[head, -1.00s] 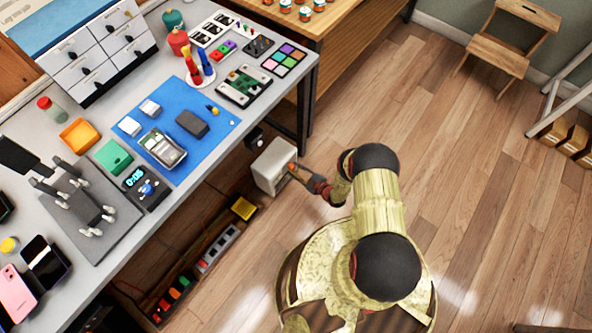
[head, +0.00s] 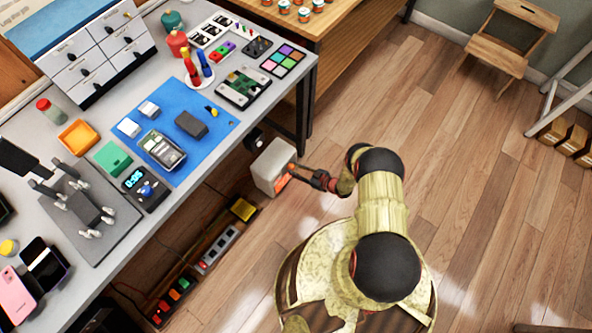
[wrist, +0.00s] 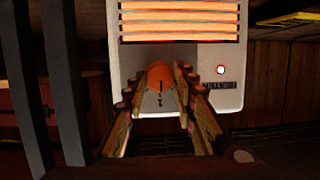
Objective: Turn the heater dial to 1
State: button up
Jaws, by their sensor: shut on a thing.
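The white heater (head: 274,163) stands below the right end of the workbench. In the wrist view the heater (wrist: 215,58) faces me with glowing orange bars across its upper front and a lit red lamp at right. Its round orange dial (wrist: 160,72) sits low on the front, with a dark line pointing down; I cannot read the small mark below it. My gripper (wrist: 160,88) is shut on the dial, one finger on each side. In the head view my gripper (head: 293,175) reaches the heater's front, and the dial is hidden there.
The grey workbench (head: 225,140) with phones and tools is to the left. A bench leg (head: 302,115) stands behind the heater. A power strip (head: 218,247) and a yellow box (head: 243,209) lie low under the bench.

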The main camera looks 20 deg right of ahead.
dwell(0.4)
jog(key=o, duration=1.1)
jog(key=shift+v, duration=5.95)
jog(key=shift+d, duration=0.1)
